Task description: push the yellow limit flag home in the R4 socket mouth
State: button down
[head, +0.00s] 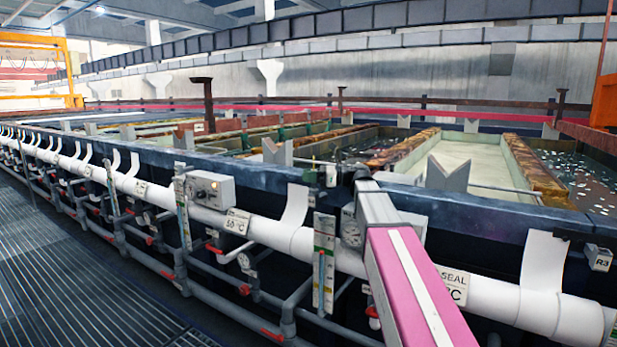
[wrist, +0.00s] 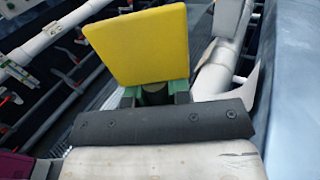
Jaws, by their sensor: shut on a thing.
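The yellow limit flag (wrist: 138,45) shows in the wrist view as a flat, slightly tilted yellow plate. My gripper (wrist: 155,92) is shut on it, with a green finger on each side of a dark stem below the plate. The plate stands clear beyond the fingers. In the head view I cannot make out the flag; my pink arm reaches to the tank edge there. The R4 socket mouth is not identifiable in either view, so I cannot tell how far the flag is from it.
A dark tank rim (head: 260,178) runs along the line, with a white pipe (head: 262,232) below it. Pale V-shaped saddles (head: 447,174) stand on the rim. A grated walkway (head: 70,280) lies open at the left.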

jog(key=shift+w+r, duration=0.15)
jog(key=shift+r, duration=1.05)
jog(key=shift+w, duration=0.1)
jog(key=shift+f, duration=1.2)
dwell(0.8)
jog(key=shift+f, duration=0.25)
